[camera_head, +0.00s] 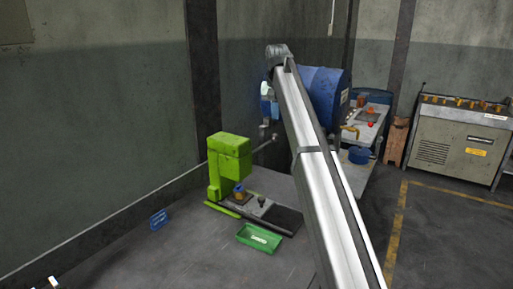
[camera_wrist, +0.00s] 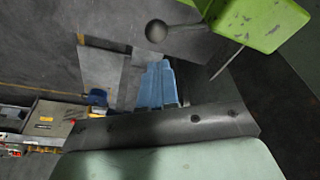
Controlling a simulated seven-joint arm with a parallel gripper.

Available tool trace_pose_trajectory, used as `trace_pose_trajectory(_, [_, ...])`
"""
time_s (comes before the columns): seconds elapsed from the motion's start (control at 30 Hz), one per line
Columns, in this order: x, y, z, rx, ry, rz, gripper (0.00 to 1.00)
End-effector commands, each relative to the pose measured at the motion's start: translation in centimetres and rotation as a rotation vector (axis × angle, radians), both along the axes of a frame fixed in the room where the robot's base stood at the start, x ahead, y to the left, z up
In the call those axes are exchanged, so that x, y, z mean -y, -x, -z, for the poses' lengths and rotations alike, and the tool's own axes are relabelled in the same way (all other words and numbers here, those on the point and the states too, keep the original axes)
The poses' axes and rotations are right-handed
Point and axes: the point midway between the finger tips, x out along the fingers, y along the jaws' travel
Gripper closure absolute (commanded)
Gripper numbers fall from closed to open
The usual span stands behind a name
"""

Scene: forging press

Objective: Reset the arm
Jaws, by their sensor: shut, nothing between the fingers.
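My arm reaches up across the head view and bends down at its far end. My gripper (camera_head: 269,106) is small and blue there, close to the lever knob (camera_head: 275,137) of the green press (camera_head: 230,158). In the wrist view the blue fingers of my gripper (camera_wrist: 162,66) are together, with nothing seen between them. The grey round knob (camera_wrist: 156,31) and its rod show above the fingertips, apart from them in the picture. The green press (camera_wrist: 262,20) is at the upper right there. Contact between fingers and lever is not seen.
A green tray (camera_head: 259,238) lies in front of the press, and a small blue holder (camera_head: 158,220) stands to its left. A large blue machine (camera_head: 325,92) and a bench with small parts (camera_head: 368,122) are behind my arm. A grey cabinet (camera_head: 455,138) stands right.

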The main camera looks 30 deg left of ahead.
Motion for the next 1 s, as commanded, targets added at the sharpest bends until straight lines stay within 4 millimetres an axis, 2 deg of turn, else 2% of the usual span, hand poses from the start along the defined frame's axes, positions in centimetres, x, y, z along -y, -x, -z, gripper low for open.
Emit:
trace_pose_trajectory(0.1, [0.0, 0.0, -0.6, 0.000, 0.000, 0.000, 1.00])
trace_pose_trajectory(0.53, [0.0, 0.0, -0.6, 0.000, 0.000, 0.000, 1.00])
trace_pose_trajectory(0.67, [0.6, -0.2, 0.2, -0.002, 0.002, 0.004, 1.00])
trace_pose_trajectory(0.77, [2.3, -0.8, 2.6, -0.008, 0.007, 0.017, 1.00])
trace_pose_trajectory(0.87, [5.2, -1.7, 6.7, -0.016, 0.014, 0.039, 1.00])
trace_pose_trajectory(1.0, [10.5, -3.1, 13.5, -0.032, 0.025, 0.077, 1.00])
